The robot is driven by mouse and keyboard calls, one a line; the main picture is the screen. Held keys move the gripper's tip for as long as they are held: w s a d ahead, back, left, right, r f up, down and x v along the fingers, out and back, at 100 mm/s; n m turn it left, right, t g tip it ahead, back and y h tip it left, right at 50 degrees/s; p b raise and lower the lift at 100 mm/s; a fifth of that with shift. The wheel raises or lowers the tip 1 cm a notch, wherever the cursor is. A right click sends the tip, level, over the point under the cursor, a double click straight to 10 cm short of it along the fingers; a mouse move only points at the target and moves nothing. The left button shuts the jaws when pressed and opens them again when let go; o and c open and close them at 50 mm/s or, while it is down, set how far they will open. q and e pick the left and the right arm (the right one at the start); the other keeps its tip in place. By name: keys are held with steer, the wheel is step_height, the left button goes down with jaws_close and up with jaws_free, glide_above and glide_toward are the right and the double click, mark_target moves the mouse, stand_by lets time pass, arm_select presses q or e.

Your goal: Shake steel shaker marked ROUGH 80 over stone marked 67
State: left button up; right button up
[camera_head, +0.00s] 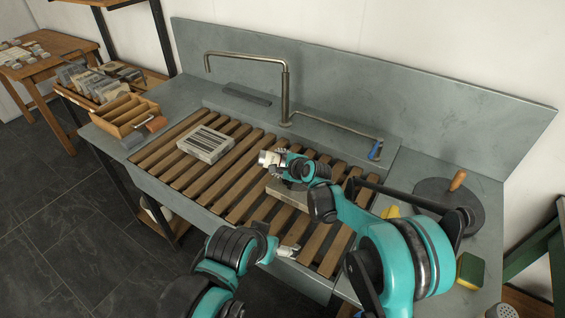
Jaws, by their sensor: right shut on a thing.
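My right gripper (277,160) is shut on a small pale steel shaker (265,158), which it holds above the wooden slats of the sink. The gripper hides part of the shaker, and no marking on it is readable. One pale stone (205,144) with dark bands on top lies on the slats left of the shaker. A second stone (288,194) lies on the slats below my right wrist, partly hidden by it. I cannot read a number on either stone. My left gripper (289,250) is low at the front edge of the slats, too small to tell its opening.
A bent metal tap (286,85) stands behind the slats. A round dark disc (432,194) with a wooden knob, a yellow-green sponge (470,270) and a perforated lid (502,311) are at right. A wooden compartment box (124,112) stands at left.

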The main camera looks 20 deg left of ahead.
steer(key=shift+s+a, duration=0.25)
steer(key=shift+s, duration=1)
steer(key=shift+s+a, duration=0.2)
steer(key=shift+s, duration=1.05)
steer(key=shift+s+d+b, duration=0.1)
steer(key=shift+d+b, duration=0.2)
steer(key=shift+d, duration=0.75)
steer(key=shift+s+d, duration=0.3)
steer(key=shift+d, duration=1.1)
steer(key=shift+s+d, duration=0.25)
steer(key=shift+d, duration=1.2)
steer(key=shift+s+d, duration=0.3)
steer(key=shift+d, duration=1.1)
